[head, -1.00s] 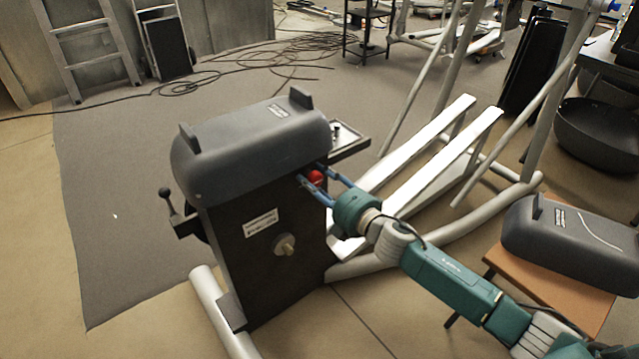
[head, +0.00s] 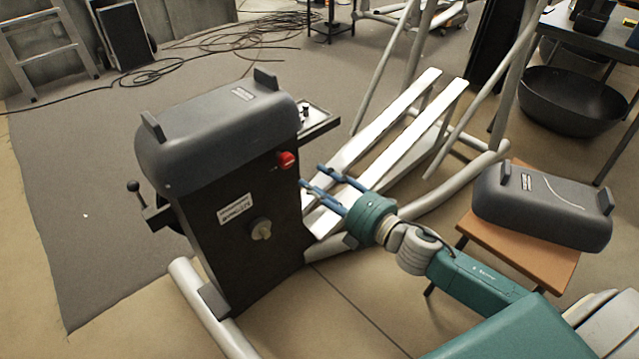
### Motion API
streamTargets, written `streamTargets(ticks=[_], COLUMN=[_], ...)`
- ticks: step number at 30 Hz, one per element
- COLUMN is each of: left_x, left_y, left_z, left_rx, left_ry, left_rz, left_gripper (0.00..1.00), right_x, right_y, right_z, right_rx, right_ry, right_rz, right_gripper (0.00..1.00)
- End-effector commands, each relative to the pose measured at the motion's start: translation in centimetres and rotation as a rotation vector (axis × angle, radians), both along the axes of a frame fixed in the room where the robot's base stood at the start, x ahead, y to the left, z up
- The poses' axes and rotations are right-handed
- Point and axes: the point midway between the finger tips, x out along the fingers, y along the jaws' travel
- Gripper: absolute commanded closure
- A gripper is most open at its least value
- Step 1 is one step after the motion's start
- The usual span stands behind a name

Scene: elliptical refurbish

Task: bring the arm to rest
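My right gripper (head: 312,178) is open and empty, its two blue fingers spread apart. It is just right of the dark elliptical machine housing (head: 225,235), below and right of the red knob (head: 286,160), with a gap between. My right arm (head: 480,282) reaches in from the lower right. The grey cover (head: 215,130) sits on top of the housing. My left gripper is not in the view.
A second grey cover (head: 545,205) lies on a small wooden stool (head: 515,248) at right. White foot rails (head: 390,125) and grey frame tubes lie behind the arm. A small tray (head: 318,122) juts from the housing. Cables (head: 215,50) lie on the carpet at the back.

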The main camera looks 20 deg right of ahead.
Motion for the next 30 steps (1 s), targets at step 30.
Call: streamTargets(ticks=[30], left_x=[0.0], left_y=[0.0], left_z=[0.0], left_rx=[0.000], left_ry=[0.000], left_rz=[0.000], left_gripper=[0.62], right_x=[-20.1], right_y=[-0.7], right_z=[-15.8], right_rx=[1.016], right_ry=[0.901], right_rz=[-1.019], right_gripper=[0.60])
